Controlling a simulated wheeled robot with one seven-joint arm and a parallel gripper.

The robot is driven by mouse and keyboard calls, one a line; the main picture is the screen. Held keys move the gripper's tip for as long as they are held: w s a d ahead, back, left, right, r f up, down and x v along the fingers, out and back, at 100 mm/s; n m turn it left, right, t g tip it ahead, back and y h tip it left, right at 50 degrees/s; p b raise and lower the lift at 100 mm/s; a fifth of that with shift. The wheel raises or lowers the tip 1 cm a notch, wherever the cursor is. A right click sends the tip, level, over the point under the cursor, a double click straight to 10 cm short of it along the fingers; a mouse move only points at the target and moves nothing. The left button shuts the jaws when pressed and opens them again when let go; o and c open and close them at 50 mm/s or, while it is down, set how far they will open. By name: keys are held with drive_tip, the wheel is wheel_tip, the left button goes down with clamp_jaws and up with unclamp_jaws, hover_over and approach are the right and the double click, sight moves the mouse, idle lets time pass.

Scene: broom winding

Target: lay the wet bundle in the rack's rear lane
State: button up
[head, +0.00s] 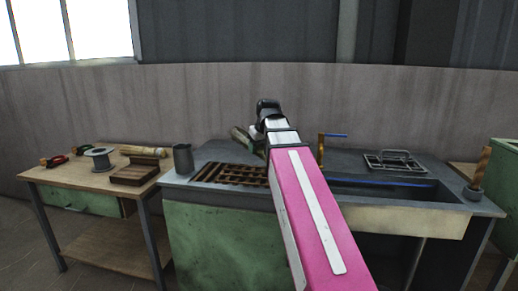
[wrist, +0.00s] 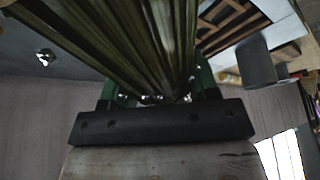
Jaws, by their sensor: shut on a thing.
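The bundle of olive-green stalks (wrist: 130,40) fills the upper part of the wrist view and runs toward my gripper (wrist: 155,97), which is shut on it. In the head view a short part of the bundle (head: 242,138) shows at the left of my arm's end, above the counter and rack. My arm hides most of my gripper and the bundle there. The brown slatted rack (head: 222,175) lies on the counter's left part, its right end behind my arm. It also shows in the wrist view (wrist: 222,22), apart from the bundle. I see nothing lying in its visible lanes.
A grey cup (head: 183,158) stands just left of the rack. A brass tap (head: 321,150) with a blue handle rises right of my arm, near a sink trough (head: 385,189) and wire frame (head: 392,161). The left table (head: 75,176) holds a spool, pliers and a wooden block.

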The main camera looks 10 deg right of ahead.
drive_tip(key=shift+w+a, duration=0.1)
drive_tip(key=shift+w, duration=0.05)
drive_tip(key=shift+w+a, duration=0.1)
drive_tip(key=shift+w, duration=0.25)
drive_tip(key=shift+w+d+f+n+g+y, duration=0.15)
drive_tip(key=shift+w+d+n, duration=0.05)
drive_tip(key=shift+w+n, duration=0.35)
drive_tip(key=shift+w+d+f+n+g+y, duration=0.1)
drive_tip(key=shift+w+d+n+g+y, duration=0.05)
drive_tip(key=shift+w+n, duration=0.4)
drive_tip(key=w+d+f+n+g+y, duration=0.2)
drive_tip(key=w+d+n, duration=0.1)
drive_tip(key=w+n, duration=0.55)
drive_tip(key=shift+m, duration=0.35)
drive_tip(key=shift+w+f, duration=0.1)
drive_tip(key=shift+f, duration=4.7)
drive_tip(key=shift+a, duration=0.1)
